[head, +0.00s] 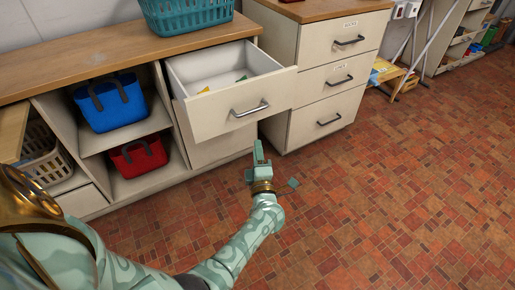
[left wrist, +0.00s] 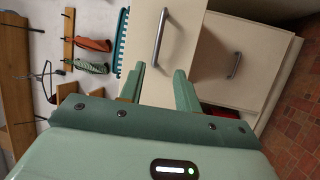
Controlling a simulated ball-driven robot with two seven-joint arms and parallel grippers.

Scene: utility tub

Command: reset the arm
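My left arm (head: 236,252) reaches in from the lower left of the head view. Its left gripper (head: 259,153) points up, in front of and below the pulled-out drawer (head: 218,117). In the left wrist view the two fingers of the left gripper (left wrist: 160,72) stand apart with nothing between them. The drawer's metal handle (left wrist: 160,38) shows beyond the fingertips, apart from them. My right gripper is in neither view.
The open drawer holds a few small coloured items. Blue (head: 110,101) and red (head: 139,156) baskets sit in the shelves at left. A teal basket (head: 188,15) stands on the counter. A closed drawer unit (head: 325,75) is at right. The tiled floor (head: 400,190) at right is clear.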

